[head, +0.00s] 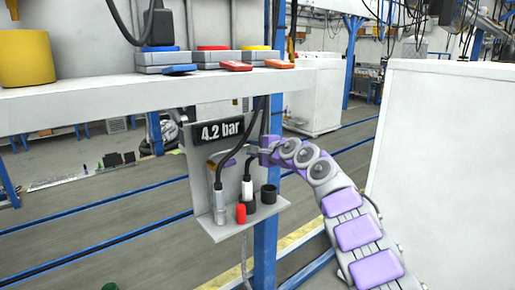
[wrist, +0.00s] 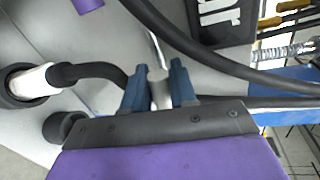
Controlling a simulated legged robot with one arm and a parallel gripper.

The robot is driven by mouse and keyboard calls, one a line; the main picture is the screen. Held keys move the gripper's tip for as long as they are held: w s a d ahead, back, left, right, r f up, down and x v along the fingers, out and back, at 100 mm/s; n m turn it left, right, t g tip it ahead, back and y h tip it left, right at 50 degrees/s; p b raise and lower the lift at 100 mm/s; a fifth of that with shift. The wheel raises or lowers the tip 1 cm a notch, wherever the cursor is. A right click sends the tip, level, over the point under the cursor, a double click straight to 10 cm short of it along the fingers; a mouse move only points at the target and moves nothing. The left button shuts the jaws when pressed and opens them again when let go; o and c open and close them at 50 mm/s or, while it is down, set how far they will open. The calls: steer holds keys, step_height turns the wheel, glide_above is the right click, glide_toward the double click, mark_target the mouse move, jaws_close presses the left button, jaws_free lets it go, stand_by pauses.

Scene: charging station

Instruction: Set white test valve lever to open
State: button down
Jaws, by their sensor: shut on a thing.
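The white test valve lever (wrist: 155,52) shows in the wrist view as a thin pale bar running up from between my fingers. My gripper (wrist: 160,88), with its blue fingers, is shut on the lever's near end. In the head view my gripper (head: 256,150) is at the right side of the grey valve panel (head: 202,178), below the "4.2 bar" display (head: 219,131). Black hoses partly hide the lever there, and its exact angle is hard to tell.
Black hoses (head: 214,160) hang close in front of the panel. The panel's ledge holds a red cap (head: 241,213), a black socket (head: 268,194) and plug ends. A white shelf (head: 130,90) with coloured boxes lies above. A white cabinet (head: 440,170) stands at right.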

steer(key=shift+f+n+b, duration=0.65)
steer(key=shift+n+b, duration=0.05)
steer(key=shift+b, duration=0.05)
steer(key=c, duration=1)
jaws_free()
steer(key=shift+c, duration=0.2)
steer(key=shift+s+r, duration=0.1)
steer(key=b+v, duration=0.4)
steer(key=v, duration=1.3)
